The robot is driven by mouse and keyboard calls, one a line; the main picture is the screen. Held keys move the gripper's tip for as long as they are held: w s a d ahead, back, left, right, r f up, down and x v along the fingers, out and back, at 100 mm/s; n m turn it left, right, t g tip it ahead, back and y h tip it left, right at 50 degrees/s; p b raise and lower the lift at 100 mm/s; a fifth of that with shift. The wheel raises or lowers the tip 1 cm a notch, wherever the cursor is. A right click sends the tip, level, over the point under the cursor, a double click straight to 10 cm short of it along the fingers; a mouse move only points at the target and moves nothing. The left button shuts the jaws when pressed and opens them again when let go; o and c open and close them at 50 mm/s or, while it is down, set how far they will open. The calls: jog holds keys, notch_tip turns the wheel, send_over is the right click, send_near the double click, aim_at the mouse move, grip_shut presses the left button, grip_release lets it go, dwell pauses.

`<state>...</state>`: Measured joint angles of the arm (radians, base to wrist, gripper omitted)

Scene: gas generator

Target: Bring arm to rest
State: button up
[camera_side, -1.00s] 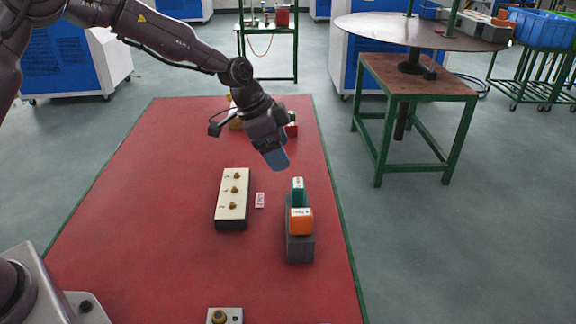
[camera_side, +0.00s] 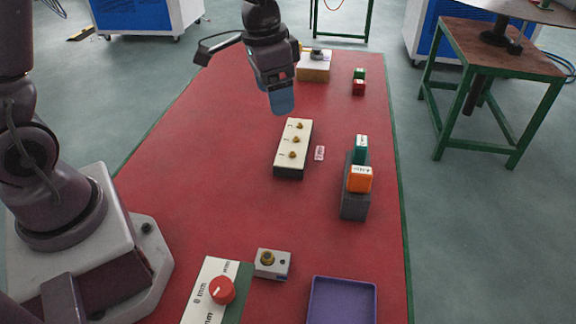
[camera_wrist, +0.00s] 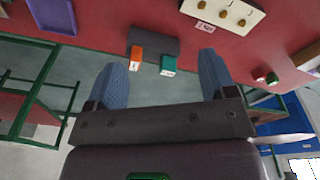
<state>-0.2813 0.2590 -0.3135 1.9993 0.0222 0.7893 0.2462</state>
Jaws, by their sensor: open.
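My gripper (camera_side: 282,100) hangs in the air above the red table, pointing down, near the far end of a cream-topped block with brass knobs (camera_side: 294,148). In the wrist view, its two blue fingers (camera_wrist: 161,68) are spread wide apart with nothing between them. An orange block (camera_side: 360,179) and a teal block (camera_side: 361,148) sit on a dark grey holder (camera_side: 354,207), to the right of and apart from my gripper. The side view shows the fingers nearly in line, so the gap is hidden there.
A purple tray (camera_side: 342,302), a board with a red knob (camera_side: 222,290) and a small brass-knobbed block (camera_side: 272,264) lie in front. A knobbed box (camera_side: 314,66) and red and green blocks (camera_side: 359,82) stand at the back. A brown-topped stand (camera_side: 500,48) is off the table's right.

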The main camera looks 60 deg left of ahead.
jog(key=s+r+n+t, duration=0.1)
jog(key=s+r+t, duration=0.1)
jog(key=s+r, duration=0.3)
jog(key=s+a+r+n+t, duration=0.1)
jog(key=s+r, duration=0.5)
jog(key=s, duration=0.6)
jog(key=shift+s+n+t+y, duration=0.15)
jog(key=shift+n+t+y, duration=0.25)
jog(key=shift+n+t, duration=0.25)
jog(key=shift+r, duration=0.1)
